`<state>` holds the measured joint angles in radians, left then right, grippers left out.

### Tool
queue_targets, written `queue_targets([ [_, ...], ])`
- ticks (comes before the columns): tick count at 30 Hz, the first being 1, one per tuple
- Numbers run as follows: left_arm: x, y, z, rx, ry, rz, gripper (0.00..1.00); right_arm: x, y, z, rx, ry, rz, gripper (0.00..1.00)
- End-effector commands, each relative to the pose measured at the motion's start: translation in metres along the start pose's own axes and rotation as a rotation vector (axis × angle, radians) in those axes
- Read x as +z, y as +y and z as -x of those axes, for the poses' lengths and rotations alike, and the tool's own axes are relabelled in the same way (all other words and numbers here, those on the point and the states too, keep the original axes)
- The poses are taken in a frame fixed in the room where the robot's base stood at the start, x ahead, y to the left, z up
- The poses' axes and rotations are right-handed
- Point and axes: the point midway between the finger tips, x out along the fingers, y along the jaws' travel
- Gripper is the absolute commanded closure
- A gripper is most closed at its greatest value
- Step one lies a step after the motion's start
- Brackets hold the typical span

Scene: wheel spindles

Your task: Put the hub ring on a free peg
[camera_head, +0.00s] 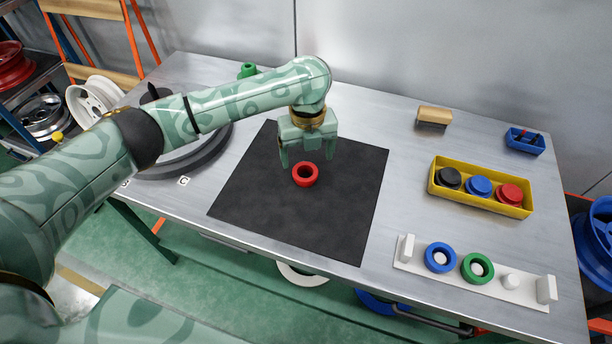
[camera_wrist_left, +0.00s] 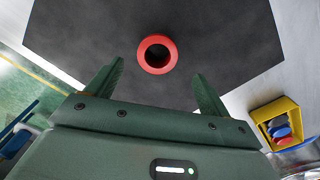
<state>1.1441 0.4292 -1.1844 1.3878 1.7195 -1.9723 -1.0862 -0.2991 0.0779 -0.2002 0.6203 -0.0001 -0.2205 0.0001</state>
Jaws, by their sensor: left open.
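The red hub ring (camera_head: 305,175) lies flat on the black mat (camera_head: 245,203); it also shows in the left wrist view (camera_wrist_left: 157,54). My left gripper (camera_head: 307,161) is open and empty above the mat, with its fingers over the ring's far side; the wrist view shows the ring beyond the fingertips and between their lines. A white peg rack (camera_head: 415,262) stands at the table's front right. A blue ring (camera_head: 440,257) and a green ring (camera_head: 477,268) sit around two of its pegs. The peg at its right (camera_head: 510,281) is bare. My right gripper is not in view.
A yellow tray (camera_head: 480,204) behind the rack holds black, blue and red round pieces. A wooden-topped brush or block (camera_head: 434,117) and a small blue bin (camera_head: 525,141) stand farther back. A dark round ring-shaped base lies left, under my arm. Table between mat and tray is clear.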

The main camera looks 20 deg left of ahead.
Motion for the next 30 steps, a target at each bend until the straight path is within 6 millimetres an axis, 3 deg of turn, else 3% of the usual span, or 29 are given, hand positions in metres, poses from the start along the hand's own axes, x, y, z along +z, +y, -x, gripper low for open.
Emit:
queue_targets([
  [10,0.004,0.004,-0.050,0.002,0.003,-0.002,0.19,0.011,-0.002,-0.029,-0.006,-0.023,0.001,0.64],
  [18,0.004,0.004,-0.051,-0.002,-0.002,-0.002,0.19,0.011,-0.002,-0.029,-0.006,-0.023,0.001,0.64],
  [23,0.004,0.004,-0.051,-0.002,-0.002,-0.002,0.64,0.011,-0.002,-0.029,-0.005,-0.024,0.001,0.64],
  [26,0.004,0.004,-0.051,-0.002,-0.002,-0.002,0.70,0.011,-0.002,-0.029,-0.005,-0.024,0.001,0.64],
  [30,0.004,0.004,-0.051,-0.002,-0.001,-0.002,0.70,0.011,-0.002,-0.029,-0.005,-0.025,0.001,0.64],
])
